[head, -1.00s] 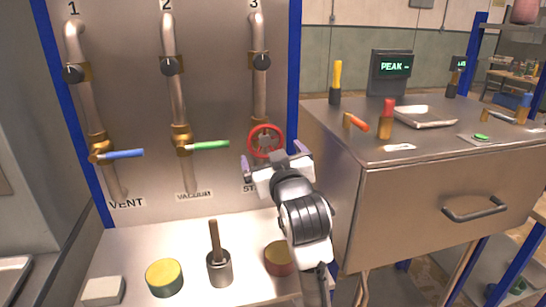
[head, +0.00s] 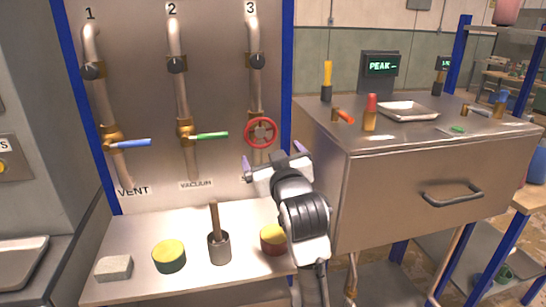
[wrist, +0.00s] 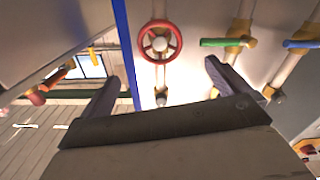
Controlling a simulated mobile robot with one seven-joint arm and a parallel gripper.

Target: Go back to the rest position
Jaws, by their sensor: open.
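My gripper (head: 273,166) is open and empty in the head view, in front of the valve panel, just below the red handwheel (head: 260,132) on pipe 3. In the wrist view its two fingers (wrist: 165,92) stand wide apart with nothing between them. The red handwheel (wrist: 160,41) shows beyond the fingers, apart from them. My arm hides the label under pipe 3.
The panel (head: 215,95) also bears a blue lever (head: 132,143) and a green lever (head: 212,136). Below, a shelf holds a grey block (head: 114,268), round tins (head: 169,256) and a pestle-like tool (head: 218,240). A steel cabinet (head: 390,195) stands to the right.

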